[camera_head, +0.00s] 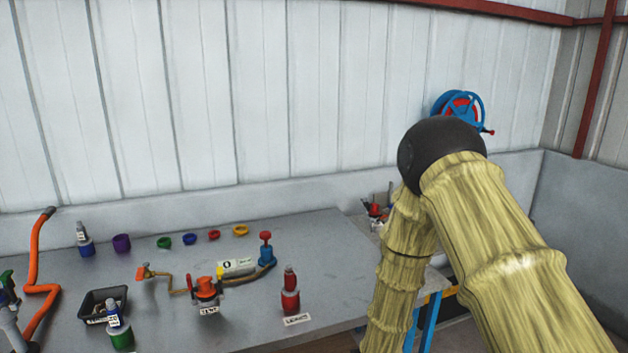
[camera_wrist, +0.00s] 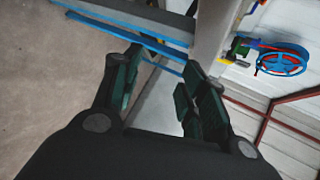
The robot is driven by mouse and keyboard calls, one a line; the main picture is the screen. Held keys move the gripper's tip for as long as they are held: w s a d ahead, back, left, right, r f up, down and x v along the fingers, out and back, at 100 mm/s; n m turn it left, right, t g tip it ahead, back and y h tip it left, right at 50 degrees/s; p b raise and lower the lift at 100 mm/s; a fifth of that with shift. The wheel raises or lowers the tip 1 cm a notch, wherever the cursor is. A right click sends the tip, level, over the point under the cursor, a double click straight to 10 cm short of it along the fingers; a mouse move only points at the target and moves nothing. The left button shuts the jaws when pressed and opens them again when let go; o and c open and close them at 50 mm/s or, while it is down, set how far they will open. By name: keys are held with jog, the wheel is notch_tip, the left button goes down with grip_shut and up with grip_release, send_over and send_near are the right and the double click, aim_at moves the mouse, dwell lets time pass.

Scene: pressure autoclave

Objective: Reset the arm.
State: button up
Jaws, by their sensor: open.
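My arm (camera_head: 500,235), textured in yellow-green like bamboo, rises from the lower right of the head view and bends at a dark round joint. Its forearm hangs down in front of the table's right end. My gripper is outside the head view. In the wrist view my gripper (camera_wrist: 155,85) shows two dark fingers standing apart with nothing between them. Beyond them are the floor (camera_wrist: 60,90) and blue frame bars (camera_wrist: 125,35). The gripper is clear of the table objects.
The grey table (camera_head: 345,265) holds an orange bent hose (camera_head: 35,265), a black bin (camera_head: 90,303), a red-topped valve (camera_head: 206,290), a red bottle (camera_head: 290,293), a blue valve (camera_head: 266,252) and several coloured rings. A blue reel (camera_head: 455,105) is on the wall behind my arm.

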jog(key=s+d+f+n+g+y+b, duration=0.1)
jog(key=s+f+n+g+y+b, duration=0.3)
jog(key=s+f+n, duration=1.3)
jog(key=s+f+n+g+y+b, duration=0.1)
jog(key=s+f+n+g, duration=0.2)
jog(key=s, duration=1)
jog(key=s+f+n+g+y, duration=0.1)
jog(key=s+f+n+g, duration=0.2)
jog(key=s, duration=1.1)
notch_tip(320, 180, down, 3)
jog(key=shift+r+n+g+b, duration=0.1)
jog(key=shift+n+g+b, duration=0.3)
jog(key=shift+w, duration=0.1)
jog(key=shift+c, duration=0.6)
jog(key=shift+d, duration=0.1)
